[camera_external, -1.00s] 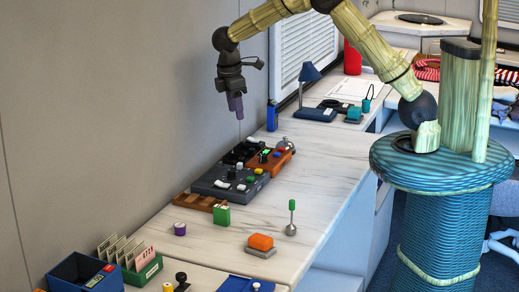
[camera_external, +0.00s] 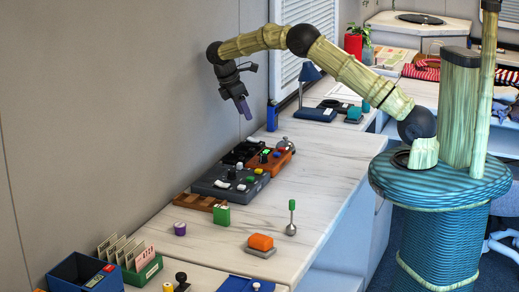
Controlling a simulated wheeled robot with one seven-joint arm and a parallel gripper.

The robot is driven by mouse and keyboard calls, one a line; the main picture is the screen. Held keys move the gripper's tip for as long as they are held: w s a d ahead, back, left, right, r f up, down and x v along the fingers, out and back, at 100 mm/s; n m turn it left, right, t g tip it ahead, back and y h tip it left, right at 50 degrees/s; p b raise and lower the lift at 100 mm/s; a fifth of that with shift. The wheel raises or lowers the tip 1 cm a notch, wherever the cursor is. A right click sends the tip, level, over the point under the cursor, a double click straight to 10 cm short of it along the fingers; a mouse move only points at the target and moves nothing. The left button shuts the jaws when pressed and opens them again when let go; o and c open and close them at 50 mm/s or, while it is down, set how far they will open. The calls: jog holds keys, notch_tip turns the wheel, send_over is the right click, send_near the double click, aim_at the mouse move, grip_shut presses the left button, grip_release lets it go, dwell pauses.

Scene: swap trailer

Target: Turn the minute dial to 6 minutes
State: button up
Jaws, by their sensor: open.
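My gripper (camera_external: 245,110), with purple fingers, is open and empty. It hangs high above the back of the white marbled counter (camera_external: 270,212), tilted, fingertips pointing down and to the right. A small round purple piece with a pale top (camera_external: 180,228) stands on the counter at the left; it may be the minute dial, but no markings are readable. A dark control panel (camera_external: 215,187) with several small knobs and buttons lies below my gripper. An orange panel (camera_external: 282,160) with knobs lies behind it. I cannot tell which knob, if any, is marked in minutes.
A blue bottle (camera_external: 272,117) and a lamp (camera_external: 310,84) stand farther back. The counter's right front is clear.

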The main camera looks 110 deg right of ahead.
aim_at(263, 155)
jog(key=p+x, duration=0.1)
jog(key=x, duration=1.5)
jog(key=shift+f, duration=0.4)
jog(key=shift+s, duration=0.15)
jog(key=c, duration=1)
